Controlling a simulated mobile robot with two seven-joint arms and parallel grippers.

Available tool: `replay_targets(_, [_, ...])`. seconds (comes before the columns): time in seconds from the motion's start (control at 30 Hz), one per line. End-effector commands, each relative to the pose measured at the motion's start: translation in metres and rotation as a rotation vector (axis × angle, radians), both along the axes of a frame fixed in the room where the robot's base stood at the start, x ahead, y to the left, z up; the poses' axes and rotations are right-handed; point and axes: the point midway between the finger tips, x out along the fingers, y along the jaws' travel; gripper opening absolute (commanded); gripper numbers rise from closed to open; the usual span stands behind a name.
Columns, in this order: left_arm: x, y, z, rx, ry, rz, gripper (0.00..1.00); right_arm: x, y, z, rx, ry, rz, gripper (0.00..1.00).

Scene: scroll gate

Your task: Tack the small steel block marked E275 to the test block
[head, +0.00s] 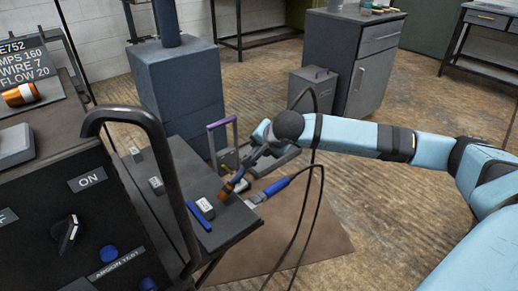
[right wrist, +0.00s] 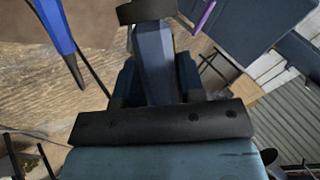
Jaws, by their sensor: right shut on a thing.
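My right gripper (head: 264,146) is shut on a dark torch with an orange part near its tip (head: 228,187). The torch points down and left over the near right edge of the dark workbench. In the right wrist view a dark blue-grey handle (right wrist: 155,62) lies between the fingers. A small pale block with a label (head: 205,204) lies near the bench's right edge, beside a blue bar (head: 198,211). Two other small pale blocks (head: 157,185) (head: 135,154) lie further back. I cannot read E275 on any of them or tell which is the test block. My left gripper is out of view.
A control panel (head: 85,220) with a knob and blue buttons stands at front left, with a thick black bar rising beside it. A blue-handled tool (head: 268,190) is right of the bench (head: 225,226). A black cable loops near my arm. Grey cabinets (head: 360,55) stand behind.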

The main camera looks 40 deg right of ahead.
Motion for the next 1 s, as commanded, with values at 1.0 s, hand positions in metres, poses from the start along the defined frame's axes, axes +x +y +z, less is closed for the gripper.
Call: replay_targets(1.0, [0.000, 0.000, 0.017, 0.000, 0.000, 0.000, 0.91, 0.006, -0.063, 0.048, 0.000, -0.004, 0.000, 0.04])
